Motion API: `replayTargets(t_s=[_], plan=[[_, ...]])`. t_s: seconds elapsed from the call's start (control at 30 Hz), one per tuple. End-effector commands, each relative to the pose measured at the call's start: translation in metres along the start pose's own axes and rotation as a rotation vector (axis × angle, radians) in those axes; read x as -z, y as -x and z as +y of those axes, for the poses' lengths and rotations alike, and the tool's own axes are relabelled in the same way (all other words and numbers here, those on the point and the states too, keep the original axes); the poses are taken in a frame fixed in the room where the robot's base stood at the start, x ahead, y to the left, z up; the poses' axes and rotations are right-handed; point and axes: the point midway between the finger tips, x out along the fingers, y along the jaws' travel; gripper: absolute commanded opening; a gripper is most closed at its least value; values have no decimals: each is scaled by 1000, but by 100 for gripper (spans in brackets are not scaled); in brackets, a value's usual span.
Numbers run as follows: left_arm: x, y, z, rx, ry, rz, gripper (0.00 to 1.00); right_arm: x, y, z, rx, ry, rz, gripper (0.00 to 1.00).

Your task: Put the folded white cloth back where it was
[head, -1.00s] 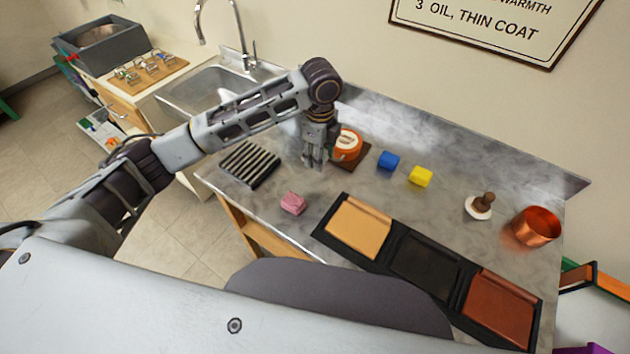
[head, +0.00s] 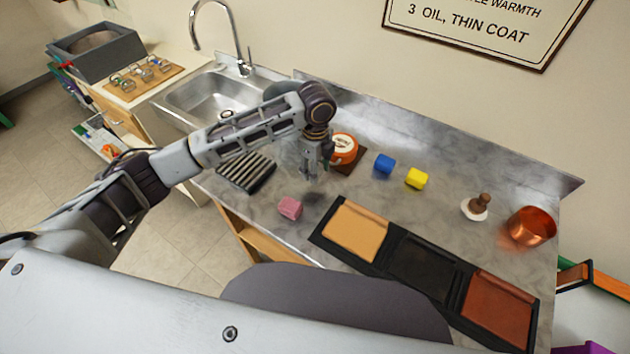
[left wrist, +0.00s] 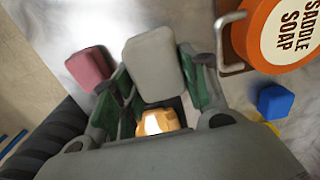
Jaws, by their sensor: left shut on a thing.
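My left gripper (head: 311,176) is over the grey counter, between the striped rack and the orange tin. In the left wrist view (left wrist: 158,85) its green-padded fingers are shut on a pale, rounded, folded piece, the white cloth (left wrist: 153,65). In the head view the cloth is too hard to make out against the fingers and counter. A dark shadow lies on the counter just below the fingers. My right gripper is not in view.
A pink block (head: 289,208) is near the counter's front edge. The striped rack (head: 246,172) is left of the gripper. The saddle soap tin (head: 342,149) is close right, with blue (head: 384,164) and yellow (head: 417,178) blocks beyond. A three-panel tray (head: 350,205) lies front right; the sink (head: 205,100) is behind left.

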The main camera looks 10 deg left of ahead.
Motion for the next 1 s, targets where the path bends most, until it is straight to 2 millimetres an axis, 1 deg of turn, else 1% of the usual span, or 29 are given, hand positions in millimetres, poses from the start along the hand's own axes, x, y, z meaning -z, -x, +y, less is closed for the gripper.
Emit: replayTargets(t_s=[0.1, 0.47, 0.57, 0.67, 0.9, 1.0], plan=[[0, -9, 0, -1, 0, 1, 22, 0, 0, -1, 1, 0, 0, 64], [0, -10, 0, 0, 0, 0, 22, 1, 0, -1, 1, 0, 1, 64], [0, -15, 0, -2, 0, 0, 22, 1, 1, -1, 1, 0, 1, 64], [0, -24, 0, -1, 1, 1, 22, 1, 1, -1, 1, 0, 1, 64], [0, -52, 0, -1, 0, 1, 22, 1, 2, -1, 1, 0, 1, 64], [0, -58, 0, 0, 0, 0, 22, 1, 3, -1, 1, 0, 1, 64]])
